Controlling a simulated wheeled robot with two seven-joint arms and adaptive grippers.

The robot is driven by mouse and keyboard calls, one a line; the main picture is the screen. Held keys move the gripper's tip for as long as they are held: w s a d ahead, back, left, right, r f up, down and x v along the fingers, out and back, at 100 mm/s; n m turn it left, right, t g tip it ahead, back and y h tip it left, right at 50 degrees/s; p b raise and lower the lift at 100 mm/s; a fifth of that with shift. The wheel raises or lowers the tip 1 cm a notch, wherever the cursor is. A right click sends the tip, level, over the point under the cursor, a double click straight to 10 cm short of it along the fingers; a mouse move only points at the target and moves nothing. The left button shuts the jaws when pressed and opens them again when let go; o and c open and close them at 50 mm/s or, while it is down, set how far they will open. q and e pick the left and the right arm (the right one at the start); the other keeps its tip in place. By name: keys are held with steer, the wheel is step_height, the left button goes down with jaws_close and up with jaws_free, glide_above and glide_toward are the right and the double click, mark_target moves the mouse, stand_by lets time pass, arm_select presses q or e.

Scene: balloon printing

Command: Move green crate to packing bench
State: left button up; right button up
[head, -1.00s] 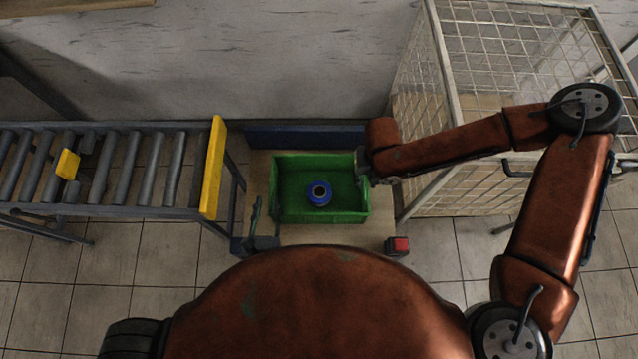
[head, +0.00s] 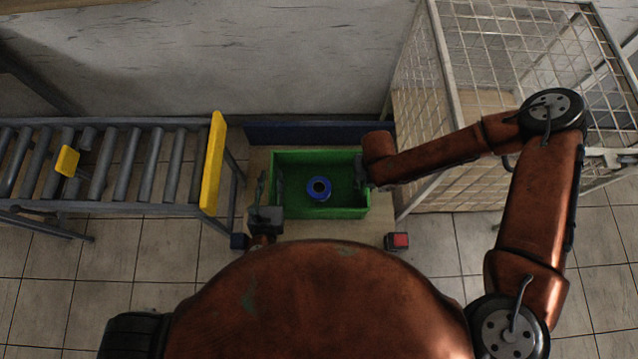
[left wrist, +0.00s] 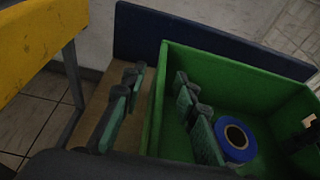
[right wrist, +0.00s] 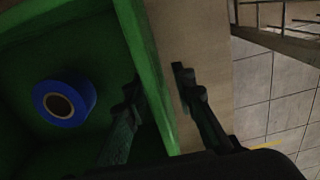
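The green crate (head: 320,213) stands upright on a light brown surface (head: 345,232), with a blue roll (head: 319,188) lying inside. My left gripper (head: 270,185) is open at the crate's left wall. In the left wrist view its fingers (left wrist: 160,105) straddle that wall, one side outside and one inside, with visible gaps. My right gripper (head: 362,172) is at the right wall. In the right wrist view its fingers (right wrist: 155,95) stand apart on both sides of the wall (right wrist: 147,75). The crate appears to rest on the surface. My body hides part of the surface's front.
A roller conveyor (head: 105,165) with a yellow end plate (head: 213,163) stands at the left. A wire mesh cage (head: 440,110) stands at the right. A blue panel (head: 305,134) is behind the crate. A red-topped block (head: 399,240) sits at the surface's front right corner.

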arm_select(q)
steer(key=shift+c, duration=0.7)
arm_select(e)
steer(key=shift+c, duration=0.5)
arm_select(q)
jaws_close()
arm_select(e)
jaws_close()
